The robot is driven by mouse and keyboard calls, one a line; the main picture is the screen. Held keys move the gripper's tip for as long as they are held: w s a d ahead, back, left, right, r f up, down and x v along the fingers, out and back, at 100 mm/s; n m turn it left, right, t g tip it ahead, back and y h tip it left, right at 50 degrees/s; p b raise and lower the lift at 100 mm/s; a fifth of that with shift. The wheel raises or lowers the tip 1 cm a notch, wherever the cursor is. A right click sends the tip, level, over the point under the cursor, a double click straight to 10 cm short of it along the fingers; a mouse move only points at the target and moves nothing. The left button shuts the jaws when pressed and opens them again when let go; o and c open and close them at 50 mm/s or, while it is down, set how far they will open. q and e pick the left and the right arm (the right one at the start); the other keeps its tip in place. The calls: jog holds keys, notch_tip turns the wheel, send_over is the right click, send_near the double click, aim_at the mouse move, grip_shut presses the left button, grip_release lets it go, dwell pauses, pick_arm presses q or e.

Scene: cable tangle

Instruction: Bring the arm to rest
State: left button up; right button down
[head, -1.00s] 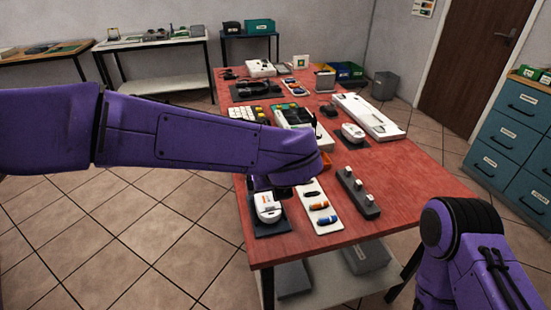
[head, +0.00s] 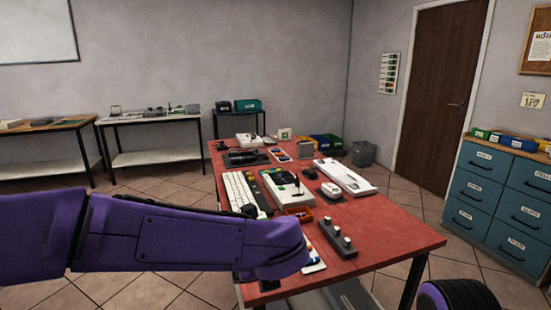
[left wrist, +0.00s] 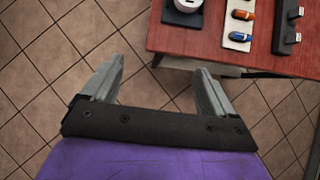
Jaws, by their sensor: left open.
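My left arm (head: 180,240) is purple and reaches in from the left in the head view, in front of the near left corner of the red table (head: 390,225). Its gripper is hidden behind the arm there. In the left wrist view my left gripper (left wrist: 157,85) is open and empty, its two grey fingers spread over the tiled floor. The table's near edge lies beyond it to the upper right. Part of my right arm (head: 455,295) shows at the bottom right of the head view; its gripper is out of frame.
A grey block with knobs (head: 337,238), a white keyboard (head: 240,190) and a long white device (head: 345,176) lie on the table. In the left wrist view a white strip (left wrist: 240,25) with coloured pieces lies near the edge. Teal drawers (head: 495,195) stand right.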

pick_arm(q)
jog(key=w+a+f+m+t+y, duration=0.25)
jog(key=w+a+f+m, duration=0.35)
jog(key=m, duration=0.6)
jog(key=s+a+f+m, duration=0.3)
jog(key=a+f+m, duration=0.15)
jog(key=f, duration=0.25)
jog(key=s+a+f+m, duration=0.3)
jog(key=a+f+m, duration=0.1)
jog(key=f+m, duration=0.2)
jog(key=s+a+f+m+g, duration=0.2)
jog(key=s+f, duration=0.4)
jog(key=s, duration=0.3)
jog(key=s+a+f+m+g+h, duration=0.1)
jog(key=s+a+f+m, duration=0.3)
jog(key=s, duration=0.6)
jog(key=s+a+f+m+g, duration=0.3)
jog(key=s+a+f, duration=0.3)
jog(key=s+f, duration=0.3)
jog(key=shift+s+a+m+p, duration=0.25)
jog(key=shift+s+m+p, duration=0.2)
jog(key=shift+s, duration=0.2)
